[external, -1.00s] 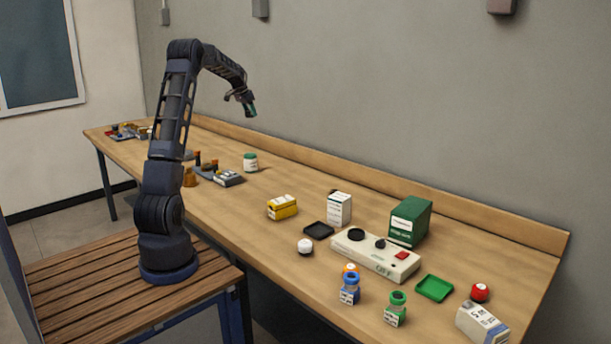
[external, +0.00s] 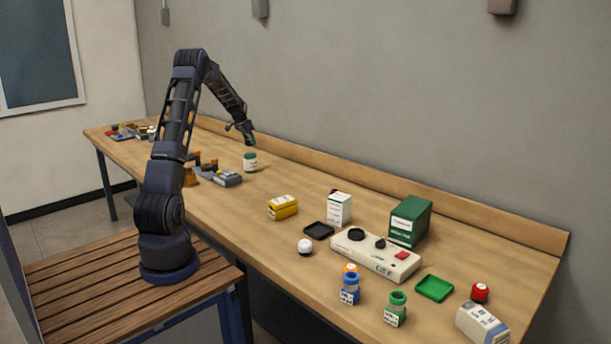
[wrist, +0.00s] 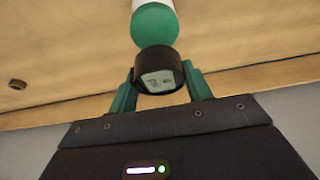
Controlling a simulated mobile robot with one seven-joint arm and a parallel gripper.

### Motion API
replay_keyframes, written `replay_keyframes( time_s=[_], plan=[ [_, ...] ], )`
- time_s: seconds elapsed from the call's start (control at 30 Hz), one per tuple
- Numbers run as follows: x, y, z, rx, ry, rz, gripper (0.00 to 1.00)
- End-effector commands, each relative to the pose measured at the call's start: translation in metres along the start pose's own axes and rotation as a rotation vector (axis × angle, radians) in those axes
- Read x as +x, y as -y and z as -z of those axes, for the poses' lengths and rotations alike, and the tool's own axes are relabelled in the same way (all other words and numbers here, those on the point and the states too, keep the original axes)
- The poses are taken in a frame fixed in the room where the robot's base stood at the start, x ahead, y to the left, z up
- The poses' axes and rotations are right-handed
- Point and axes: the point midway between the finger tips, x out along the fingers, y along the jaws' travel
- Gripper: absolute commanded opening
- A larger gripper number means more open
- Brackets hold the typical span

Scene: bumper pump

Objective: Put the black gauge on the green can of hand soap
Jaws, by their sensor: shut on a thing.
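My gripper (external: 249,141) is shut on the black gauge, with its green fingers on either side of it in the wrist view (wrist: 158,84). The gauge (wrist: 159,70) is short and round, with a pale face toward the camera. The green can of hand soap (external: 250,163) has a white body and a green lid, and stands on the bench just below my gripper in the external view. Its green top (wrist: 154,24) shows beyond the gauge in the wrist view. A small gap appears between gripper and can in the external view; the gauge is hard to make out there.
Grey and orange items (external: 226,178) lie left of the can. A yellow box (external: 282,208), a white box (external: 340,209), a green box (external: 409,220) and a white button panel (external: 375,257) stand farther right. The bench between the can and yellow box is clear.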

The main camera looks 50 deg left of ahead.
Motion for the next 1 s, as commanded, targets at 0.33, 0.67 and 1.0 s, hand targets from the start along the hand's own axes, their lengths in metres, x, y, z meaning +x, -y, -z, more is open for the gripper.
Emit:
replay_keyframes(
  time_s=[0.33, 0.67, 1.0],
  plan=[
    [0.030, 0.000, -0.013, 0.000, 0.001, 0.000, 0.23],
    [0.041, 0.000, -0.017, 0.001, -0.001, 0.001, 0.23],
    [0.043, 0.000, -0.018, 0.001, -0.001, 0.001, 0.71]
  ],
)
